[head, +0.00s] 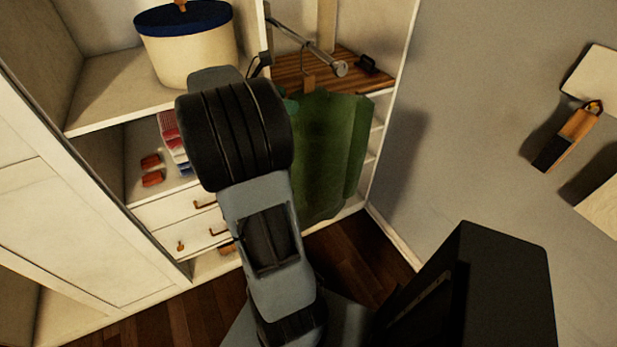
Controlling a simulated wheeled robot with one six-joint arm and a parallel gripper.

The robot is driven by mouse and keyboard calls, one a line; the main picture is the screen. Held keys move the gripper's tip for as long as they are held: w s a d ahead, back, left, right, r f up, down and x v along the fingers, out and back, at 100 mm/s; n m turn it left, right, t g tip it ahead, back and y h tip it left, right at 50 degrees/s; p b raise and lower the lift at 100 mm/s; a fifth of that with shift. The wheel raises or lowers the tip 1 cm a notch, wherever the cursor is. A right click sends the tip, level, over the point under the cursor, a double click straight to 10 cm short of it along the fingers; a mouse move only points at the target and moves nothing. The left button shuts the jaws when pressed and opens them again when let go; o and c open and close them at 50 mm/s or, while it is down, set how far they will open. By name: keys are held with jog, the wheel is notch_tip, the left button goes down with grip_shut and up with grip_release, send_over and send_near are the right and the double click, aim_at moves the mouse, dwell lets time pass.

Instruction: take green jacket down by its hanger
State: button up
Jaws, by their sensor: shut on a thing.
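The green jacket (325,150) hangs in the open right bay of the wardrobe, below the short metal rail (312,48). A small brown part of its hanger (308,82) shows just above the jacket's collar, with a thin hook rising towards the rail. My gripper (262,63) is at the left of the hanger, mostly hidden behind my own arm. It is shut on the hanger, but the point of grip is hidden. I cannot tell whether the hook still rests on the rail.
A cream basket with a blue rim (187,50) stands on the upper left shelf. Folded clothes (172,135) and small red-brown items (151,170) lie below it, above drawers (180,225). A grey wall (460,120) is at right.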

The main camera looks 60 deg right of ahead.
grip_shut()
jog(key=shift+r, duration=0.1)
